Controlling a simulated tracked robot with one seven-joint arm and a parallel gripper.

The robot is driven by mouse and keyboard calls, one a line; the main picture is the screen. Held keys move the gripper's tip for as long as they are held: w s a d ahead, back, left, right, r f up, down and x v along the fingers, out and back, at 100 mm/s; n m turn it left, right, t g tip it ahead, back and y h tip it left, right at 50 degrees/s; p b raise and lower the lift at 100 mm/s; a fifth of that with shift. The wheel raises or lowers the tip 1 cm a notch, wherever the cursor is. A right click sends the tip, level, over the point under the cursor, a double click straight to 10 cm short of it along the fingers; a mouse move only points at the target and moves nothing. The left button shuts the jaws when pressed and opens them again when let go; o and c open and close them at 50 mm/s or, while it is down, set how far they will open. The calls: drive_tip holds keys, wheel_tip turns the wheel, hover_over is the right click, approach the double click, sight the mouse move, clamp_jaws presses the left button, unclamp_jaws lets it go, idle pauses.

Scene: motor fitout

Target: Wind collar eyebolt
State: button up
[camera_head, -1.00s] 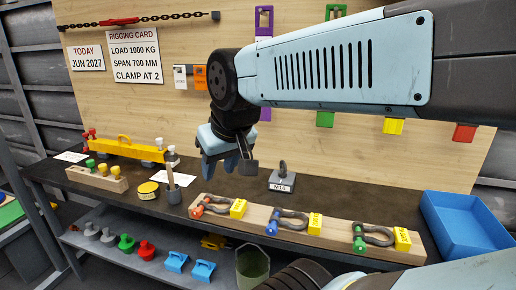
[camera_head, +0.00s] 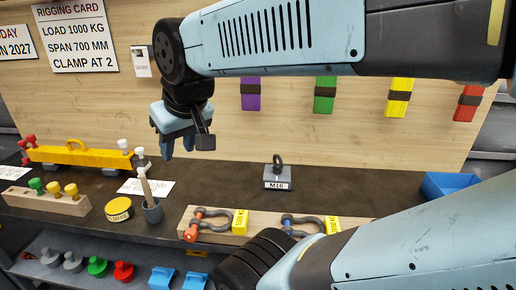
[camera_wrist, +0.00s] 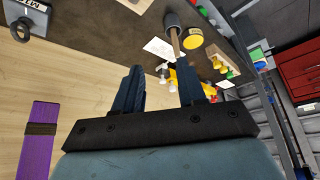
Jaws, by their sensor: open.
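The eyebolt (camera_head: 277,160) stands upright with its dark ring on top of a grey block (camera_head: 277,179) labelled M16, on the dark bench. It also shows at the upper left of the wrist view (camera_wrist: 25,25), partly cut off by the frame. My gripper (camera_head: 177,148) is open and empty, fingers pointing down, in the air over the bench and to the left of the eyebolt in the head view. The wrist view shows its two fingers (camera_wrist: 161,78) spread apart with nothing held between them.
A wooden board with shackles (camera_head: 222,226) lies along the front of the bench. A cup with a tool (camera_head: 152,211), a yellow tin (camera_head: 119,209), colored knobs and a yellow beam (camera_head: 85,157) stand left. A blue tray (camera_head: 445,184) is right. The bench around the eyebolt block looks clear.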

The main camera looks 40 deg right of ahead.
drive_tip(key=w+d+f+m+g+y, duration=0.15)
drive_tip(key=w+d, duration=0.25)
drive_tip(key=d, duration=0.6)
drive_tip(key=w+d+f+m+g, duration=0.15)
drive_tip(key=w+d, duration=0.35)
drive_tip(key=d, duration=0.5)
drive_tip(key=s+d+f+m+g, duration=0.1)
drive_tip(key=s+d+f, duration=0.1)
drive_tip(key=d, duration=0.8)
drive_tip(key=s+d+f+m+g, duration=0.1)
drive_tip(key=s+d+f, duration=0.1)
drive_tip(key=d, duration=0.8)
drive_tip(key=f, duration=0.4)
drive_tip(key=w+a+f, duration=0.1)
drive_tip(key=f, duration=0.3)
drive_tip(key=a+f, duration=0.1)
drive_tip(key=f, duration=0.4)
drive_tip(key=shift+w+a, duration=0.1)
drive_tip(key=shift+w, duration=0.1)
drive_tip(key=shift+c, duration=0.4)
clamp_jaws()
